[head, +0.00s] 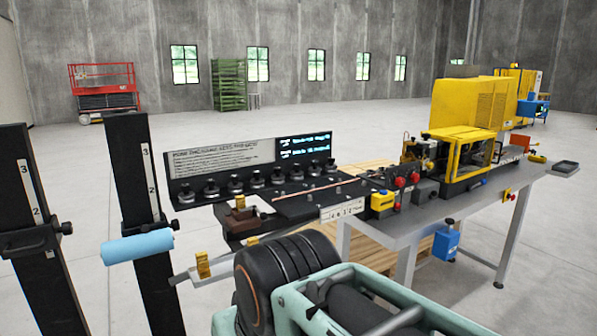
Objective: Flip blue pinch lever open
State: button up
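A light blue cylinder (137,246) lies nearly level in front of a black upright post (150,210) at the left. It looks like a lever handle, but I cannot tell for sure that it is the pinch lever, or whether it is open or shut. A blue box-shaped part (446,242) hangs below the grey table's front edge, and small blue parts show by the yellow machine. My arm fills the bottom middle. My gripper's fingers do not show.
A grey table (480,205) carries a yellow machine (467,105). A copper tube (315,188) lies on the black bench (300,205) with a row of black knobs. A second black post (35,240) stands far left. Open floor lies behind.

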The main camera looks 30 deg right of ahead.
aim_at(483, 181)
jog(key=z, duration=2.15)
jog(key=i+l+z, duration=0.1)
jog(key=i+l, duration=0.15)
jog(key=i, duration=1.7)
jog(key=i+l, duration=0.1)
jog(key=i, duration=1.85)
jog(key=k+l+z, duration=0.1)
jog(key=k, duration=0.25)
jog(key=k+l, duration=0.1)
jog(key=k, duration=0.25)
jog(key=j+z, duration=0.05)
